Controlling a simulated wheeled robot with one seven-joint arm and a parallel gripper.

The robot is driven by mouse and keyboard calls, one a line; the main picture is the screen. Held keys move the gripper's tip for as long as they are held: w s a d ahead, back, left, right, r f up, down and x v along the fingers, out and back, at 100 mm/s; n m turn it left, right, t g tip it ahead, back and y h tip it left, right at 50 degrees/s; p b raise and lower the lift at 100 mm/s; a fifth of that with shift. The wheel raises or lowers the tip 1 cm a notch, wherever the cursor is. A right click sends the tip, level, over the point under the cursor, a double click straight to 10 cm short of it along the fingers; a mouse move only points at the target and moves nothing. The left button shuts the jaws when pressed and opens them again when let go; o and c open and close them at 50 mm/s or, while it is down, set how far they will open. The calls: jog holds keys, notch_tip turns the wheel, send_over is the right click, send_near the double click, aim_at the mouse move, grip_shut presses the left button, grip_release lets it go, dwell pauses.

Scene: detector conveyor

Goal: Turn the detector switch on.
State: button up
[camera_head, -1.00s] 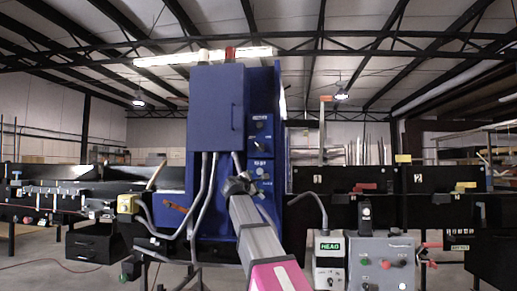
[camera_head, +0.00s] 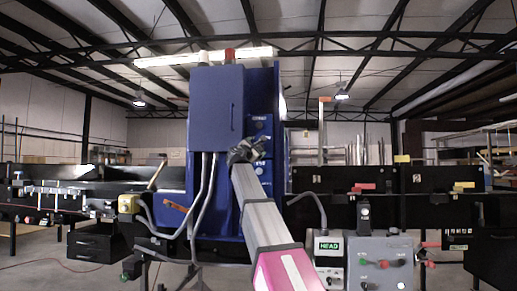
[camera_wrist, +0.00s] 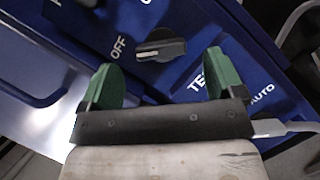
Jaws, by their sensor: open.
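The detector is a tall blue cabinet (camera_head: 216,110) in the middle of the head view. In the wrist view a dark rotary switch knob (camera_wrist: 160,46) sits on its blue panel (camera_wrist: 205,50), beside the label OFF. My gripper (camera_wrist: 165,82) is open, with its two green fingers apart and nothing between them. The knob lies beyond the fingertips, between them in the picture, and I see no contact. In the head view my gripper (camera_head: 248,150) is in front of the panel and hides much of it.
A grey control box (camera_head: 380,262) and a white box marked HEAD (camera_head: 328,262) stand at the lower right. Grey cables (camera_head: 207,195) hang down the cabinet's front, left of my arm. Black conveyor parts (camera_head: 440,180) extend to the right.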

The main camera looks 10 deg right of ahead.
aim_at(258, 146)
jog(key=x, duration=0.4)
jog(key=shift+w+d, duration=0.15)
jog(key=c, duration=0.9)
